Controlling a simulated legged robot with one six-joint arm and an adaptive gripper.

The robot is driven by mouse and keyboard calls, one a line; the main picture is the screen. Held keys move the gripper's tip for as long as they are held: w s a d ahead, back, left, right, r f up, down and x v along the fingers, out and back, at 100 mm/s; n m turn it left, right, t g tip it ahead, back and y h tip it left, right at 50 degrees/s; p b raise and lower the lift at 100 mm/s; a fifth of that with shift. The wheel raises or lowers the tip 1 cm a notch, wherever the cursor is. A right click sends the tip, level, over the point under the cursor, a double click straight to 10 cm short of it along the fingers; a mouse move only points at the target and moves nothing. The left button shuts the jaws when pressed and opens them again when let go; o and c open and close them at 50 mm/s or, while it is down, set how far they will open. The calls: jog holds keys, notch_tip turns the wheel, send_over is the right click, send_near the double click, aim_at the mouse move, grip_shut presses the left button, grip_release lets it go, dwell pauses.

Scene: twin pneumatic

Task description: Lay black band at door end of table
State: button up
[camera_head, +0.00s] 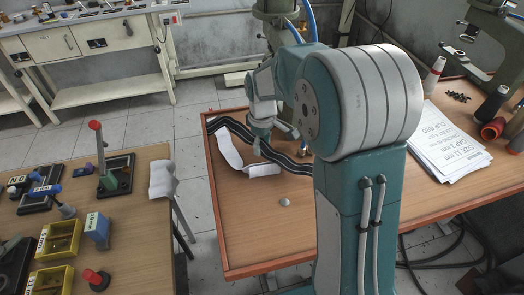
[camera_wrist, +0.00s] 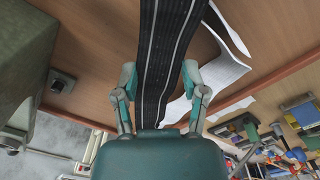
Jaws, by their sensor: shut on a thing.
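The black band (camera_head: 285,160), with pale stripes along it, lies in a wavy strip across the far part of the brown table (camera_head: 250,225). In the wrist view the band (camera_wrist: 168,40) runs lengthwise between the fingers of my gripper (camera_wrist: 160,78). My gripper is shut on the band, low over the table. In the head view my gripper (camera_head: 262,130) is at the far part of the table, partly hidden by my arm. My arm also hides the band's right end. No door shows in either view.
Curled white paper (camera_head: 230,153) lies beside the band. A small pale knob (camera_head: 284,202) sits on the table. Printed sheets (camera_head: 450,140), cones and a green machine (camera_head: 495,40) stand at the right. A side table (camera_head: 130,220) with tools and yellow bins is at left, across a gap.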

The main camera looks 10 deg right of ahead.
aim_at(262, 146)
notch_tip(262, 146, down, 4)
jog(key=shift+w+r, duration=0.1)
jog(key=shift+r, duration=0.15)
grip_shut()
jog(key=o, duration=1.1)
grip_release()
jog(key=shift+o, duration=0.2)
jog(key=shift+r, duration=0.1)
notch_tip(262, 146, up, 12)
jog(key=shift+r, duration=0.1)
jog(key=s+r+m+t, duration=0.2)
jog(key=s+m, duration=0.2)
jog(key=s, duration=0.8)
jog(key=s+d+r+m+t, duration=0.1)
jog(key=s+r+m+t, duration=0.2)
jog(key=s, duration=0.9)
jog(key=shift+s+d+r+m+t, duration=0.15)
jog(key=shift+s+r+m+t, duration=0.2)
jog(key=shift+m, duration=0.45)
